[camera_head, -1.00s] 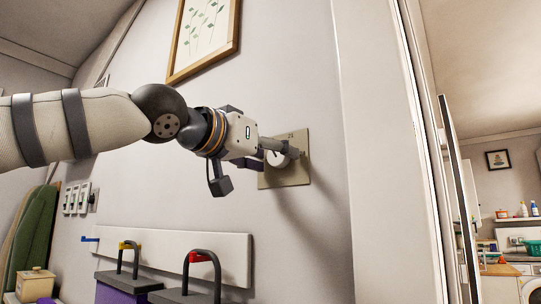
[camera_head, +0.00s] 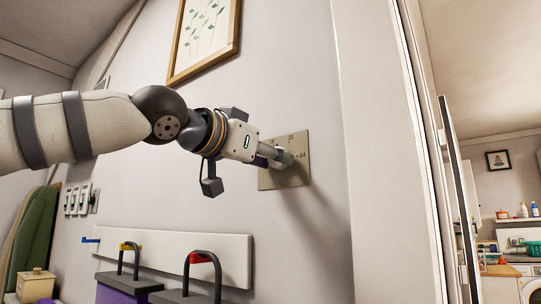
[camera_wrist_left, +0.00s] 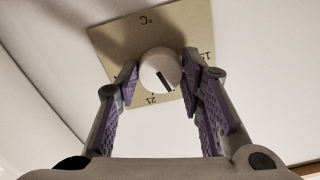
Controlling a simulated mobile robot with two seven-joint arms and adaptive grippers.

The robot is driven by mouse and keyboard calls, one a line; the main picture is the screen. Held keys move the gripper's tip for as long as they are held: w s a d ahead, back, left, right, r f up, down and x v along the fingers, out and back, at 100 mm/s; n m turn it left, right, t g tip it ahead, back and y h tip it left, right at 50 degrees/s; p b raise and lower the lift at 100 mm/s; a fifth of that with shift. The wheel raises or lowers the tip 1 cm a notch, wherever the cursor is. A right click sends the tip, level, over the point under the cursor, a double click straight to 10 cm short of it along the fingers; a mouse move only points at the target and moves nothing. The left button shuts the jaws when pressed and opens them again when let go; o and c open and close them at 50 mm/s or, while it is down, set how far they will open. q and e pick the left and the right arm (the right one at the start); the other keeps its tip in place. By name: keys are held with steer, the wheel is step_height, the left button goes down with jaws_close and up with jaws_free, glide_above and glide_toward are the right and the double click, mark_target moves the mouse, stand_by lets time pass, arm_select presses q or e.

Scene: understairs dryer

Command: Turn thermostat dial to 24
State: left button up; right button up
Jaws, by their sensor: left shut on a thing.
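The thermostat is a beige square plate (camera_head: 296,174) on the wall, with a round white dial (camera_wrist_left: 160,70) at its middle. In the wrist view a black mark on the dial points down and to the right, between the "21" at the bottom and a partly covered number at the right. My left gripper (camera_head: 284,158) is shut on the dial, one purple-padded finger on each side, as the wrist view (camera_wrist_left: 160,76) also shows. In the head view its fingers hide most of the dial; "24" shows at the plate's right. My right gripper is not in view.
A framed plant picture (camera_head: 203,38) hangs above my left arm. A white rail (camera_head: 226,252) with coloured hooks is below, by dark handled boxes. A white door frame (camera_head: 375,150) stands right of the thermostat. The wall around the plate is clear.

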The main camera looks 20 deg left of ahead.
arm_select(q)
steer(key=shift+r+m, duration=0.15)
steer(key=shift+m, duration=5.05)
steer(key=shift+r+m, duration=0.1)
steer(key=shift+m, duration=5.1)
steer(key=shift+a, duration=0.1)
steer(key=o, duration=1.2)
steer(key=shift+c, duration=0.2)
steer(key=v, duration=1.2)
